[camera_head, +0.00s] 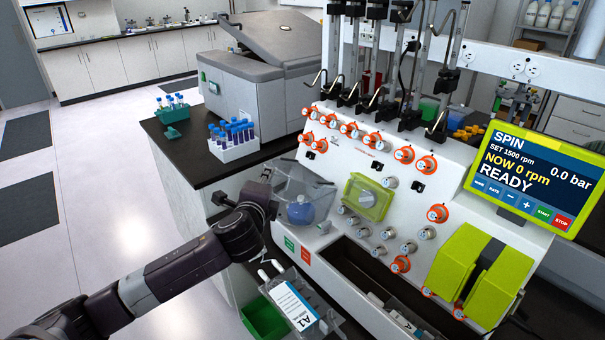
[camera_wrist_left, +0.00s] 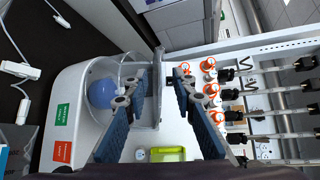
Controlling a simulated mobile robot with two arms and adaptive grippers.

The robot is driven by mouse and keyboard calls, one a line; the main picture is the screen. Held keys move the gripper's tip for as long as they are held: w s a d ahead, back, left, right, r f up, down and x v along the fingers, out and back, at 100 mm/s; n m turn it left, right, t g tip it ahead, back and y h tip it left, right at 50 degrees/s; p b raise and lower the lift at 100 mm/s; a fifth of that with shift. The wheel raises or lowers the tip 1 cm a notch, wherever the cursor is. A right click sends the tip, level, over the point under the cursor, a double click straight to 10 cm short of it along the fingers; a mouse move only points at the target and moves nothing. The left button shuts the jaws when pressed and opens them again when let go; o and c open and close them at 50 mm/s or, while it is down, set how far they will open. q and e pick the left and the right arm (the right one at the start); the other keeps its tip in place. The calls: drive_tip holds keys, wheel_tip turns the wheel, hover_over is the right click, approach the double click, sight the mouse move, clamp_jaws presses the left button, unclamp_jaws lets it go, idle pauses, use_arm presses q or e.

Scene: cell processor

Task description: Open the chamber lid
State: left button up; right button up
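The clear chamber (camera_head: 297,186) sits at the left front of the white cell processor, with a blue dome (camera_head: 300,212) inside. In the left wrist view, the blue dome (camera_wrist_left: 102,93) shows through the clear cover, and the lid's edge (camera_wrist_left: 157,88) lies between the fingers. My left gripper (camera_head: 268,178) is at the chamber's left side; in the left wrist view its fingers (camera_wrist_left: 162,82) are apart, with a visible gap to the right finger. I cannot tell whether the left finger touches the lid. The lid's exact angle is unclear. My right gripper is not in view.
A rack of blue-capped tubes (camera_head: 233,139) stands on the dark counter behind my left gripper. An A1 bag (camera_head: 292,306) hangs below the chamber, near a green bin (camera_head: 263,318). Orange-ringed valves (camera_head: 403,154) and a screen (camera_head: 533,180) are on the right.

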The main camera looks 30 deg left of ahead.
use_arm(q)
drive_tip(key=shift+a+r+p+x, duration=0.15)
drive_tip(key=shift+p+x, duration=0.15)
drive_tip(key=shift+x, duration=1)
drive_tip(key=shift+a+r+p+x, duration=0.1)
drive_tip(key=shift+p+x, duration=0.2)
drive_tip(key=shift+x, duration=1.05)
drive_tip(key=shift+a+r+p+x, duration=0.15)
drive_tip(key=shift+p+x, duration=0.15)
drive_tip(key=shift+x, duration=1)
drive_tip(key=shift+s+d, duration=0.1)
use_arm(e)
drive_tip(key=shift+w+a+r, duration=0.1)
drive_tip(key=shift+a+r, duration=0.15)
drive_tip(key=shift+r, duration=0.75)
use_arm(q)
clamp_jaws()
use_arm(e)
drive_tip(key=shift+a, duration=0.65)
